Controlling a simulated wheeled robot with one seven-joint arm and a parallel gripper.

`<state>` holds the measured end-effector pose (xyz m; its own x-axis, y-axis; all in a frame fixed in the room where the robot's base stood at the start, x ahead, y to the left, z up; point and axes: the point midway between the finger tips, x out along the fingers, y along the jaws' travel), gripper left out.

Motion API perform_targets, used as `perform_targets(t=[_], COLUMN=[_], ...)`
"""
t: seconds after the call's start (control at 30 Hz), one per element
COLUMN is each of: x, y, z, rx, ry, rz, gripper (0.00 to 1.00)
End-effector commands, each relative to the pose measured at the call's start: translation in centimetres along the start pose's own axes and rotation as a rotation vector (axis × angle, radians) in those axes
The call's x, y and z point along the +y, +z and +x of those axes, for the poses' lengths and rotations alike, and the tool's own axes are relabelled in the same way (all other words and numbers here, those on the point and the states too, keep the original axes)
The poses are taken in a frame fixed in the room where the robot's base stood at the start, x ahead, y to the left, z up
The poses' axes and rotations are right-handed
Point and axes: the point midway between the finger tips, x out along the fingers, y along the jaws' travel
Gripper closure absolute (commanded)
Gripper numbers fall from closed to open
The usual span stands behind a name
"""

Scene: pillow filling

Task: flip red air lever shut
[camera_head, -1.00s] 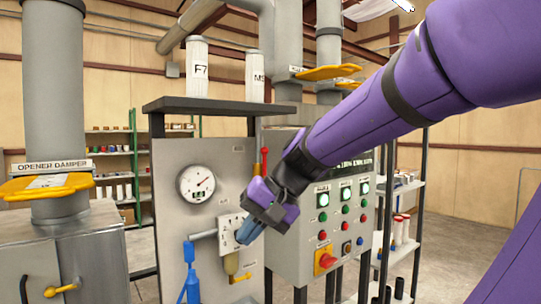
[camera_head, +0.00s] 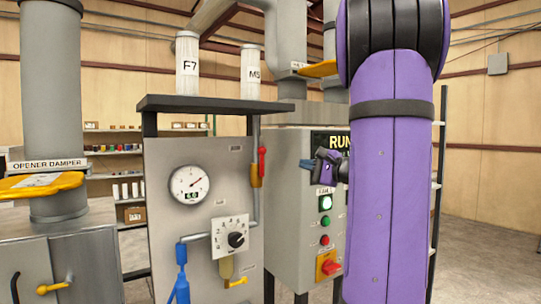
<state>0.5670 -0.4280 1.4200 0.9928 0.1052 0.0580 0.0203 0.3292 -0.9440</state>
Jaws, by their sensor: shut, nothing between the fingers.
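The red air lever (camera_head: 262,158) stands upright along the pipe at the right edge of the grey gauge panel (camera_head: 160,240). An orange valve body (camera_head: 256,178) sits at its lower end. My gripper (camera_head: 304,163) is to the right of the lever, in front of the control cabinet. Its blue fingers are shut and empty, pointing left toward the lever. A gap shows between fingertips and lever in the picture; the depth between them cannot be told. My purple arm hides part of the cabinet.
The panel carries a round gauge (camera_head: 189,185), a dial plate with a black knob (camera_head: 236,239), a blue nozzle (camera_head: 181,275) and a small yellow valve handle (camera_head: 237,282). A dark shelf (camera_head: 200,103) overhangs it with filter canisters on top. The cabinet (camera_head: 285,210) stands close on the right.

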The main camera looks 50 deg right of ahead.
Motion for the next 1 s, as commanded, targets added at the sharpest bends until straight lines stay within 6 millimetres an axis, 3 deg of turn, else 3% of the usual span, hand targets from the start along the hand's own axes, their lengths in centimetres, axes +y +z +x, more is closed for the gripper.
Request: perform_targets(t=[0.17,0.57,0.77,1.0], x=[-1.0,-1.0,-1.1,-1.4], y=[-2.0,-2.1,-2.1,-2.3], z=[-1.2,-1.1,0.8,5.2], rx=[0.04,0.041,0.039,0.039], ry=[-0.06,-0.064,-0.063,-0.064], rz=[0.01,0.01,0.01,0.01], gripper=[1.0,1.0,1.0,1.0])
